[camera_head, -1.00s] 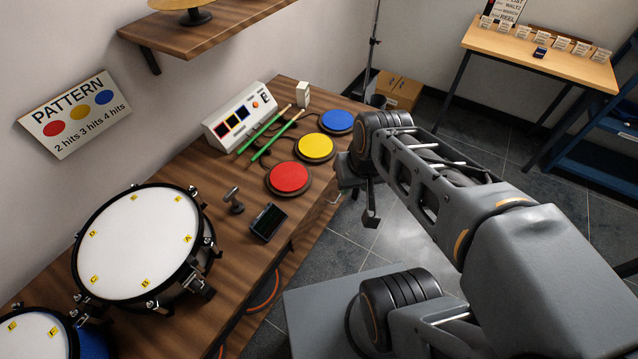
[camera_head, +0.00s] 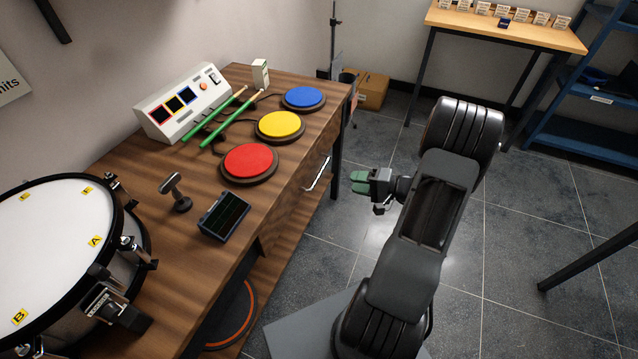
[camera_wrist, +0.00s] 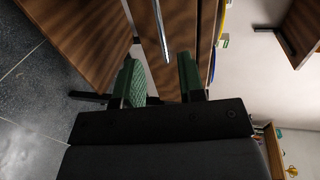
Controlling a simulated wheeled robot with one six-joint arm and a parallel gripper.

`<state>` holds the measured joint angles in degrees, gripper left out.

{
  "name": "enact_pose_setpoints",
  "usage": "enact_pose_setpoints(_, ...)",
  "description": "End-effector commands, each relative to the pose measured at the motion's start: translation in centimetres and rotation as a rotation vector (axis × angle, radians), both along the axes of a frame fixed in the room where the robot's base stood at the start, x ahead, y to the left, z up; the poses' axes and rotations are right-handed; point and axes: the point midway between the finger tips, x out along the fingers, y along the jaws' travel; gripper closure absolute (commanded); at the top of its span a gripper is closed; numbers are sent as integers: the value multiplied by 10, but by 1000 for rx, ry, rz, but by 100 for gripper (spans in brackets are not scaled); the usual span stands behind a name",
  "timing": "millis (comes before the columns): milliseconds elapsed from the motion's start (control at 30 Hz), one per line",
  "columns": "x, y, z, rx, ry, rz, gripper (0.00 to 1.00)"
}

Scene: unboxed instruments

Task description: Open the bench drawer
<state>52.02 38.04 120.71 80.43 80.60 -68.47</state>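The wooden bench (camera_head: 150,160) runs along the wall at left. Its drawer front faces right, under the pads, with a silver bar handle (camera_head: 317,174). My gripper (camera_head: 359,182), with green finger pads, is to the right of the handle and apart from it, pointing left toward it. In the wrist view, the handle (camera_wrist: 160,30) shows as a bar ahead of and between the two green fingers (camera_wrist: 160,80). The fingers are spread with a gap between them and hold nothing. The drawer front looks flush with the bench, as far as I can tell.
On the bench are red (camera_head: 249,161), yellow (camera_head: 279,126) and blue (camera_head: 303,97) pads, green sticks (camera_head: 215,118), a white control box (camera_head: 180,100), a small dark screen (camera_head: 224,215) and a drum (camera_head: 55,250). A cardboard box (camera_head: 371,90) stands behind.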

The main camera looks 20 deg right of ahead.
Motion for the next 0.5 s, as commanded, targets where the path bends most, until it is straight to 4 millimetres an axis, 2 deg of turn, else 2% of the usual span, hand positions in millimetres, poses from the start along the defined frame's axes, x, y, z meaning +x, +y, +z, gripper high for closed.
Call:
enact_pose_setpoints(133,12,8,-9,5,-12,-14,64)
enact_pose_setpoints(500,63,55,-23,5,-9,-13,64)
